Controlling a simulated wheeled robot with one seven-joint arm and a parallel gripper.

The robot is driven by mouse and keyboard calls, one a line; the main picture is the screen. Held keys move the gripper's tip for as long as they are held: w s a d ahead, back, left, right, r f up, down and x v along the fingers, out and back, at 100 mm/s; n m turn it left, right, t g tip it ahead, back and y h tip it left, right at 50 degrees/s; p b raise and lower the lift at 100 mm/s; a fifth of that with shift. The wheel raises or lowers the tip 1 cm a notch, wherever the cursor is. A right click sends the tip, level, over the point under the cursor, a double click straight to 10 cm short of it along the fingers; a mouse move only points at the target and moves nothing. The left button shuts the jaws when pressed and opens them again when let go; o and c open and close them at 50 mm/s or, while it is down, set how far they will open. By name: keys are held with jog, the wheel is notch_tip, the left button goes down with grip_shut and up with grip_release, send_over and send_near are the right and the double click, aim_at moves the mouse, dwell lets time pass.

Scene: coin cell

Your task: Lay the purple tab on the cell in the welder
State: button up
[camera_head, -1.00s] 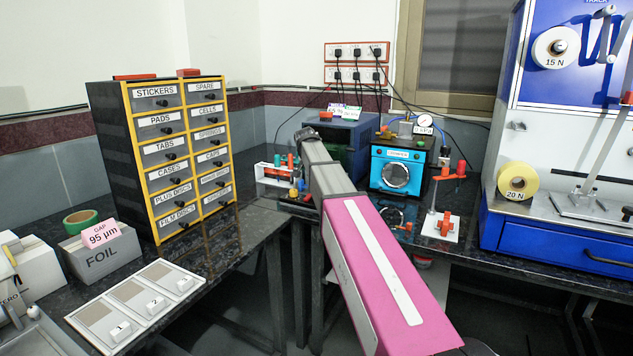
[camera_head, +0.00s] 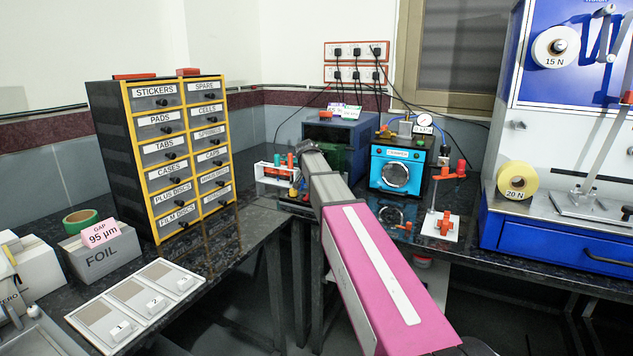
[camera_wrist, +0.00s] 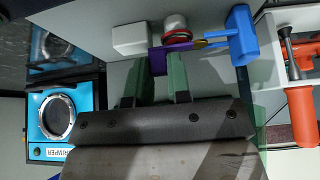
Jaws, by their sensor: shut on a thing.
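In the wrist view, my gripper (camera_wrist: 158,70) has two green fingers shut on the purple tab (camera_wrist: 158,62). The tab is a small flat L-shaped piece at the fingertips. A round silver cell (camera_wrist: 177,24) with a red ring stands just beyond it. The tab overlaps the cell's near edge in the picture; I cannot tell whether they touch. A blue part (camera_wrist: 241,35) with a thin arm and a brassy tip reaches in from the right close to the tab.
A white block (camera_wrist: 131,38) stands left of the cell. The blue crimper (camera_wrist: 50,115) is at the left in the wrist view and also shows in the head view (camera_head: 397,170). An orange-handled tool (camera_wrist: 301,115) is at the right.

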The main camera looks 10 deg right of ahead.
jog(key=shift+f, duration=0.15)
jog(key=o, duration=0.7)
jog(key=shift+o, duration=0.2)
jog(key=shift+r, duration=0.7)
jog(key=v, duration=1.1)
jog(key=shift+s+a+r, duration=0.15)
jog(key=shift+s+r, duration=0.05)
jog(key=shift+r, duration=0.15)
